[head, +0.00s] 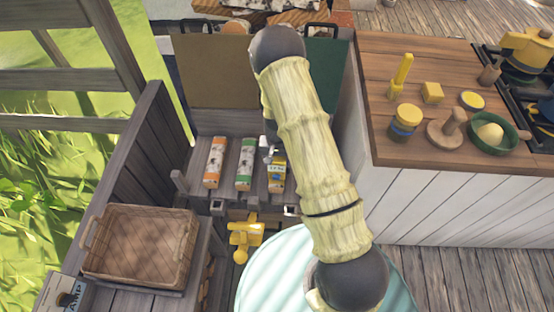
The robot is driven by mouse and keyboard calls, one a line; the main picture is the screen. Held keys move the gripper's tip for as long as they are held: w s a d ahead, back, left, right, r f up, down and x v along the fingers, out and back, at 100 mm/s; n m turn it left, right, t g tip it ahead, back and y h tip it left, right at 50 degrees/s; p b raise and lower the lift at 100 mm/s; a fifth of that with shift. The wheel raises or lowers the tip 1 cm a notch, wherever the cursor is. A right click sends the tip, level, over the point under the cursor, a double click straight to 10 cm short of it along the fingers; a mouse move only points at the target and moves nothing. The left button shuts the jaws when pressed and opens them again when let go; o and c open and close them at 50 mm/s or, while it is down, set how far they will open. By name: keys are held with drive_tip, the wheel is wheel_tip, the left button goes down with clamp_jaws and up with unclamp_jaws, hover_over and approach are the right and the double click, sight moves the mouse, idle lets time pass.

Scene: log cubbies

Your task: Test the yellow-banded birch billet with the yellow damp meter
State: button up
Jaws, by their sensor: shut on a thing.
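My gripper (267,150) shows only in part beside my arm, over the right end of a row of three billets on the grey rack. It is shut on the yellow damp meter (277,173), a small yellow block with a pale display. The meter is over the third billet's place and hides most of it, so I cannot make out the yellow-banded birch billet clearly or tell whether the meter touches it. The orange-banded billet (214,163) and the green-banded billet (245,164) lie to the left, with pale, dark-flecked bark.
A wicker basket (140,245) stands at the left, with a partly cut-off sign (66,293) below it. A yellow tap-like object (244,236) is under the rack. A pale round table (262,280) is in front. The right counter (385,68) holds several small items.

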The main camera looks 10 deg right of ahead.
drive_tip(key=shift+f, duration=0.15)
drive_tip(key=o, duration=1.8)
drive_tip(key=shift+w+r+p, duration=0.1)
drive_tip(key=shift+r+p, duration=3.05)
drive_tip(key=shift+r, duration=1.35)
drive_tip(key=r+b, duration=0.1)
drive_tip(key=r, duration=0.7)
drive_tip(key=r+b, duration=0.1)
drive_tip(key=r, duration=0.8)
drive_tip(key=shift+w+d+r, duration=0.1)
drive_tip(key=shift+w+r, duration=0.1)
